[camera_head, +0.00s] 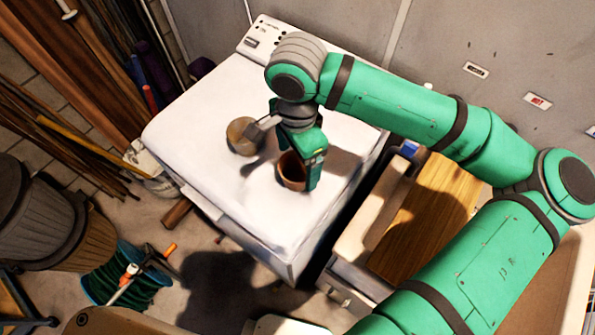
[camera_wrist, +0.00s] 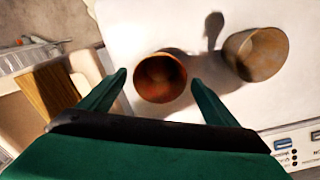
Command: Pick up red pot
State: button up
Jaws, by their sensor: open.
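The red pot (camera_wrist: 160,78) is a small reddish-brown round pot on top of the white washing machine (camera_head: 205,115). In the head view the pot (camera_head: 291,172) is partly hidden by my gripper. My gripper (camera_head: 300,165) is open and points down at the pot. In the wrist view the tips of my gripper (camera_wrist: 157,75) are to either side of the pot, with nothing held. From these views I cannot tell whether the fingers touch it.
A second, tan pot (camera_head: 243,136) stands on the machine near my gripper; it also shows in the wrist view (camera_wrist: 255,54). A box with a wooden board (camera_head: 428,205) stands right of the machine. The machine's front part is clear.

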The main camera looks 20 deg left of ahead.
aim_at(297, 173)
jog(key=shift+f, duration=1.3)
jog(key=c, duration=1.1)
jog(key=shift+r, duration=0.1)
